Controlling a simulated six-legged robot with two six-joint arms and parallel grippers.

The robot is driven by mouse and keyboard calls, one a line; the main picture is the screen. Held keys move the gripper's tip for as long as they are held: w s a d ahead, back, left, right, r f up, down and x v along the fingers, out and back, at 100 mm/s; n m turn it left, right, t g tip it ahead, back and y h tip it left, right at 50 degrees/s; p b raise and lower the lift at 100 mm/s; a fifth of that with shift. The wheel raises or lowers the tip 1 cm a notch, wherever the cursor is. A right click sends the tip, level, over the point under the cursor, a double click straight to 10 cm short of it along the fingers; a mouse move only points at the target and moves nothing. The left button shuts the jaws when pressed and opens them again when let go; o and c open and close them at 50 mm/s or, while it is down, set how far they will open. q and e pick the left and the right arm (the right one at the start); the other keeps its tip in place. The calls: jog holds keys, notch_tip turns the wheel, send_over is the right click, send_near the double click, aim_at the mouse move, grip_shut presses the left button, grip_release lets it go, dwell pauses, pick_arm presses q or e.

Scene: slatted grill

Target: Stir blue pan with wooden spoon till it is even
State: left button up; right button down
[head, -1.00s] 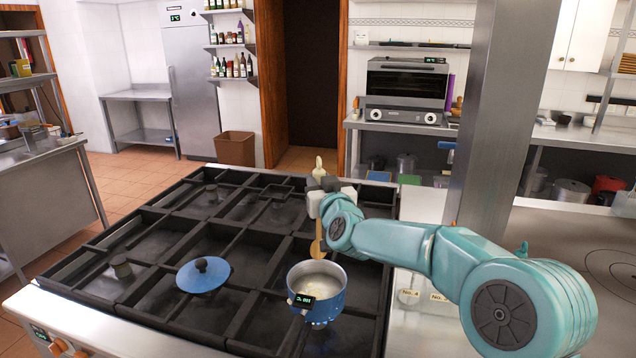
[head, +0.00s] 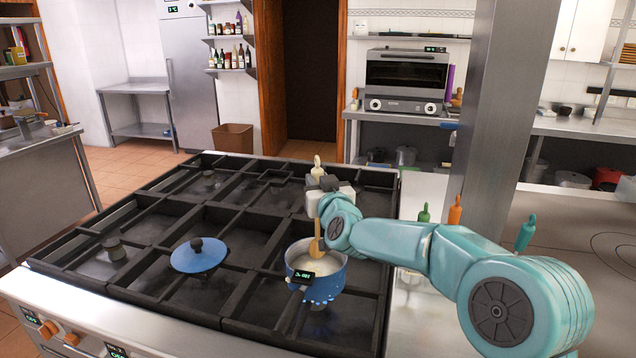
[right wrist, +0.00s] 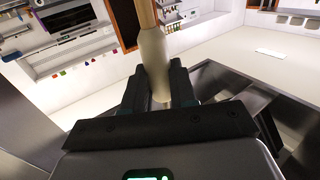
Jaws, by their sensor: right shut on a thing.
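The blue pan (head: 325,285) sits on the grill at its front right, with pale contents inside. A small dark display showing digits is at its near side. The wooden spoon (head: 317,236) is held upright, its lower end at the far rim of the pan; I cannot tell if it touches the contents. My right gripper (head: 325,187) is shut on the spoon's handle, above and behind the pan. The handle also shows between the fingers in the right wrist view (right wrist: 153,60). My left gripper is not in view.
A blue lid (head: 199,257) with a dark knob lies on the grill left of the pan. A steel post (head: 497,130) rises behind my right arm. The left grates are mostly clear.

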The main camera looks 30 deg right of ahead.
jog(key=f+b, duration=0.2)
jog(key=f, duration=0.1)
jog(key=shift+w+a+f, duration=0.1)
jog(key=shift+w+a, duration=0.1)
jog(key=shift+w, duration=0.15)
jog(key=shift+s+d+f+b, duration=0.15)
jog(key=shift+s+f+b, duration=0.1)
jog(key=shift+f+b, duration=0.4)
jog(key=shift+w+f+b, duration=0.2)
jog(key=shift+f+b, duration=0.75)
jog(key=shift+f, duration=0.2)
jog(key=shift+s, duration=0.15)
